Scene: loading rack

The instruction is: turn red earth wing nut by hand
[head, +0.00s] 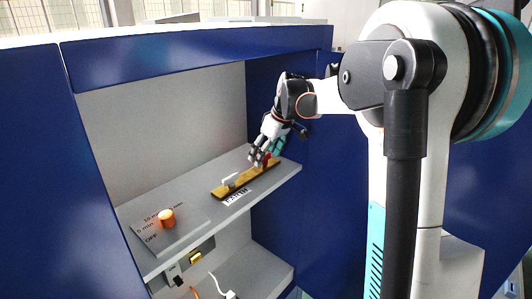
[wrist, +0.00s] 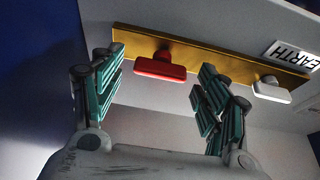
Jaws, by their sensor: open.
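The red wing nut (wrist: 160,67) sits on a brass-coloured bar (wrist: 215,55) in the wrist view, its wide wing facing me. In the head view the bar (head: 243,182) lies on the shelf, and the red nut (head: 267,160) is partly hidden by my gripper. A white wing nut (wrist: 271,88) is on the same bar, near the EARTH label (wrist: 291,56); it also shows in the head view (head: 229,181). My gripper (wrist: 160,85) is open and empty. Its fingers are on either side of the red nut in the picture; I cannot tell whether they reach it.
A grey panel with an orange knob (head: 166,218) stands at the shelf's left. The blue side wall (head: 283,125) is close beside my gripper. Below the shelf are a yellow item (head: 196,258) and cables. The shelf between knob and bar is clear.

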